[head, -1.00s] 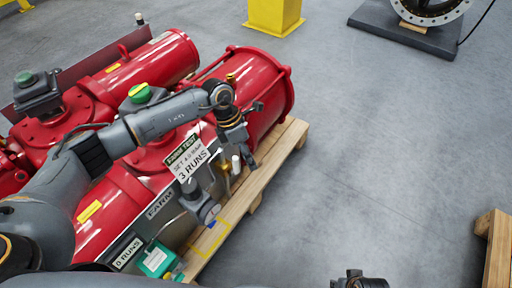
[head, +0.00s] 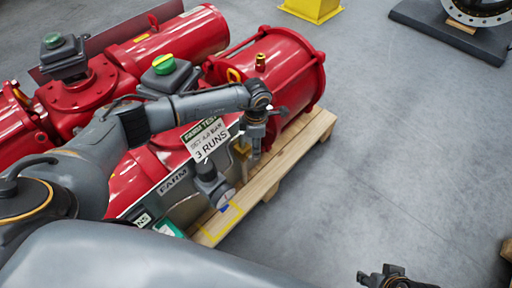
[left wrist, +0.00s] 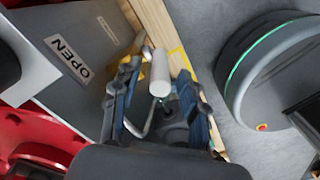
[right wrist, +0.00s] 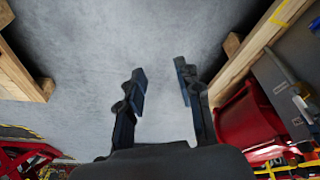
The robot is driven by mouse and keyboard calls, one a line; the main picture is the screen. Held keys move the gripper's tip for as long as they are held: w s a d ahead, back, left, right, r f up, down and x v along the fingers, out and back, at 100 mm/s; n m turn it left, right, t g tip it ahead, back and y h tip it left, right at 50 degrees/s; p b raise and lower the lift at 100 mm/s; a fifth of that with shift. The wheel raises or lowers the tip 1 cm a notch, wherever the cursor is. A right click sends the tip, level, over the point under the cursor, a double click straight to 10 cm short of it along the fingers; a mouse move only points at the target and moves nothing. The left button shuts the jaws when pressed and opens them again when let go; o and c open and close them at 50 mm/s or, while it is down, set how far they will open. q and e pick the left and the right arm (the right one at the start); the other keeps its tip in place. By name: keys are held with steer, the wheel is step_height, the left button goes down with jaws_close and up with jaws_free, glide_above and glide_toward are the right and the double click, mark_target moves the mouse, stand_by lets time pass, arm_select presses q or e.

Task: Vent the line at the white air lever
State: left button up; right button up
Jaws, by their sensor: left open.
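The white air lever (left wrist: 160,74) shows in the left wrist view as a white cylindrical handle on a bent metal rod. It stands between the two fingers of my left gripper (left wrist: 155,82), with visible gaps on both sides. That gripper is open. In the head view my left gripper (head: 247,150) hangs beside the panel's right end, and its wrist and fingers hide most of the lever. My right gripper (right wrist: 160,78) is open and empty over bare floor. It also shows at the bottom of the head view (head: 385,278).
Red valve actuators (head: 270,75) lie on a wooden pallet (head: 262,190). A grey panel (head: 172,187) carries a "3 RUNS" card (head: 208,138) and a round gauge (head: 207,170). A yellow post base (head: 312,8) stands at the back.

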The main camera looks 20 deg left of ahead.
arm_select(q)
steer(key=shift+f, duration=0.6)
arm_select(e)
steer(key=shift+s+r, duration=0.2)
steer(key=shift+r, duration=0.3)
arm_select(q)
jaws_close()
arm_select(e)
steer(key=shift+f, duration=0.1)
